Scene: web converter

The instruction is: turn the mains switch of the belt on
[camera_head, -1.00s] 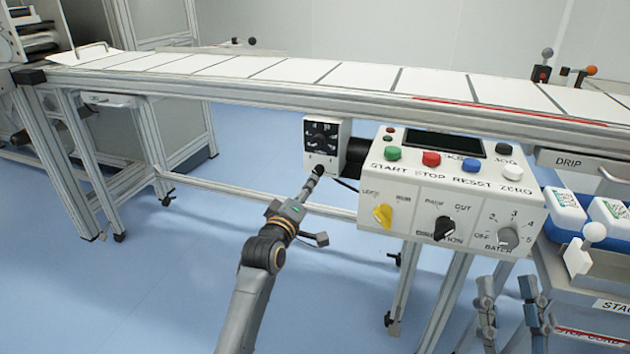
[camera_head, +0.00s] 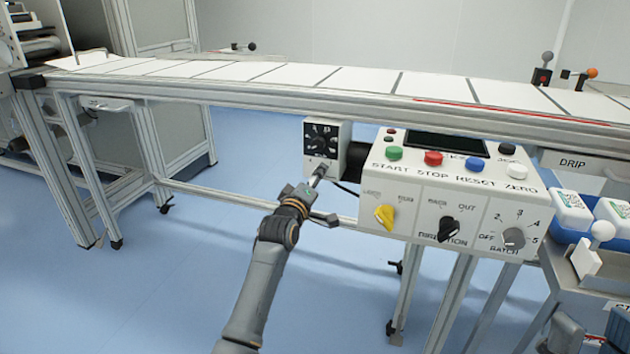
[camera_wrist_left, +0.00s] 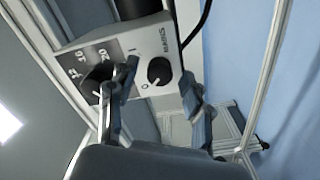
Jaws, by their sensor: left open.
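The mains switch (camera_wrist_left: 160,72) is a round black knob on the white face of a small box under the belt, with a MAINS label and 0 and I marks beside it. Its pale mark appears to face the 0. In the head view the box (camera_head: 345,150) shows a black dial (camera_head: 322,135) above, and the gripper hides the switch. My left gripper (camera_wrist_left: 157,100) is open, its fingers on either side of the knob; I cannot tell whether they touch it. It also shows in the head view (camera_head: 319,172). My right gripper (camera_head: 588,330) is open at the lower right, partly cut off.
A control panel (camera_head: 465,205) with coloured buttons and three knobs stands close right of the box. The belt (camera_head: 300,75) runs above on an aluminium frame. A blue crate (camera_head: 560,225) with white packs is at the right. Open floor lies left below the belt.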

